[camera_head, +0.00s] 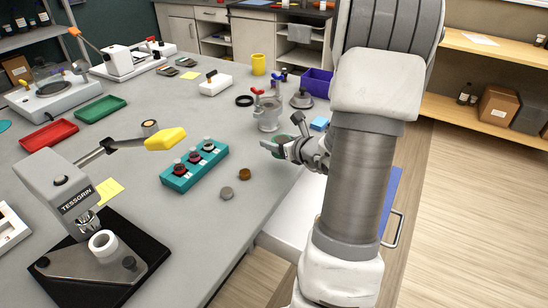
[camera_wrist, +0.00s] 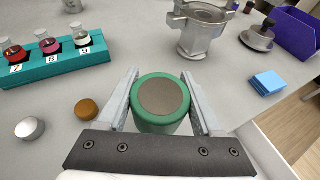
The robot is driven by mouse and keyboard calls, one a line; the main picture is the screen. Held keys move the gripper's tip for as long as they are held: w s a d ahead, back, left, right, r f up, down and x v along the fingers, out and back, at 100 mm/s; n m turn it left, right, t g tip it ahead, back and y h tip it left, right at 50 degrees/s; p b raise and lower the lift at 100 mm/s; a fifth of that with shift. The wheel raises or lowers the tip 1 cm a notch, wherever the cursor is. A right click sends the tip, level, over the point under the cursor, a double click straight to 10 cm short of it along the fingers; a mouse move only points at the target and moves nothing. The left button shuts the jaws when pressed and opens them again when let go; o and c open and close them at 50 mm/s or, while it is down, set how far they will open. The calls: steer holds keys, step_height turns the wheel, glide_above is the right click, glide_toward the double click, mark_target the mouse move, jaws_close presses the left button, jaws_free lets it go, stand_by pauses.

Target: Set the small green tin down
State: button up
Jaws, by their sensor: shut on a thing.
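The small green tin (camera_wrist: 162,98) is round, with a grey disc on top. It sits between the two fingers of my gripper (camera_wrist: 163,88) in the wrist view, and the fingers are shut on it. In the head view my gripper (camera_head: 268,146) is near the right edge of the grey bench (camera_head: 225,120), and only a little green of the tin (camera_head: 282,139) shows there. The tin looks upright. I cannot tell whether its bottom touches the bench.
A teal rack (camera_head: 180,180) with numbered flasks stands to the left. A brown cap (camera_head: 245,174) and a grey cap (camera_head: 227,192) lie in front. A metal stand (camera_head: 268,117), a blue block (camera_head: 320,123) and a purple bin (camera_head: 317,80) are beyond my gripper. Bare bench lies between them.

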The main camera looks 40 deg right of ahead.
mark_target(274, 162)
steer(key=shift+a+f, duration=0.25)
steer(key=shift+a, duration=0.1)
steer(key=shift+f, duration=0.3)
steer(key=shift+w+f+b, duration=0.1)
steer(key=shift+f+b, duration=0.35)
steer(key=shift+f, duration=1.25)
steer(key=shift+f, duration=0.2)
steer(key=o, duration=1.4)
steer(key=shift+r, duration=0.1)
